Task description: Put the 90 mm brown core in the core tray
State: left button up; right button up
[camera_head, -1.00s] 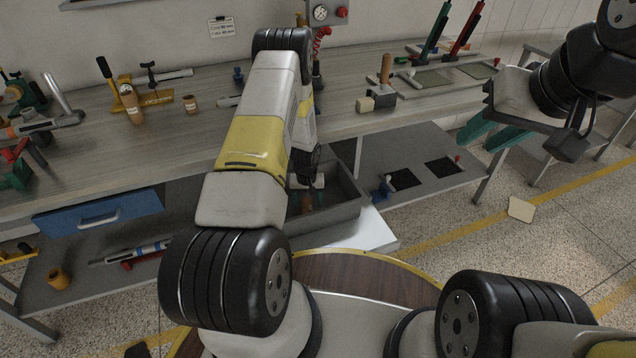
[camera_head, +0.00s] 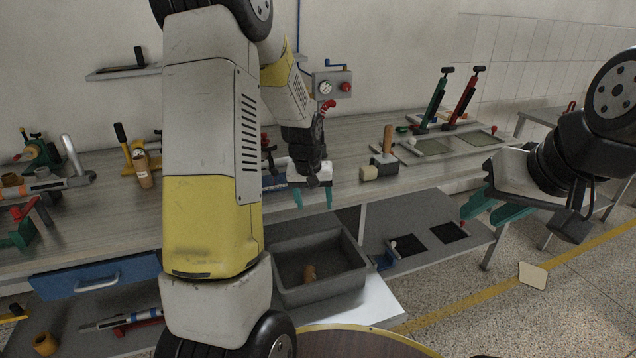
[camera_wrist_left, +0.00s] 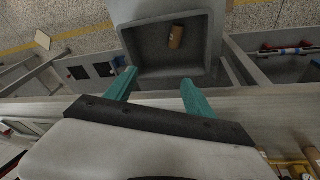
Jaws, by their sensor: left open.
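A brown core (camera_head: 309,273) lies on its side in the grey core tray (camera_head: 342,290), on the tray's floor. In the left wrist view the core (camera_wrist_left: 176,37) lies near the middle of the tray (camera_wrist_left: 131,42), apart from the fingers. My left gripper (camera_head: 314,197) is open and empty, above and behind the tray near the bench's front edge. Its two teal fingers (camera_wrist_left: 157,90) show spread in the left wrist view. My right gripper (camera_head: 497,213) hangs at the right, its teal fingers apart with nothing between them.
The bench (camera_head: 345,200) runs across the back, with a wooden-handled tool and pale block (camera_head: 380,166) on it. A blue drawer (camera_head: 95,278) hangs under it at left. A yellow core (camera_head: 45,343) stands on the lower shelf. My left arm hides part of the bench.

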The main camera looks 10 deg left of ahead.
pick_arm(q)
jog(key=s+d+r+m+t, duration=0.1)
jog(key=s+d+r+t, duration=0.1)
jog(key=s+r, duration=1.1)
jog(key=s+d+r+m+h, duration=0.1)
jog(key=s+r, duration=0.3)
jog(key=s, duration=0.2)
jog(key=s+d+r+t, duration=0.1)
jog(key=s+r, duration=0.2)
jog(key=s, duration=0.3)
jog(key=shift+d+r+m+h, duration=0.35)
jog(key=shift+m+h, duration=0.05)
jog(key=shift+s, duration=0.1)
pick_arm(e)
jog(key=shift+s, duration=0.1)
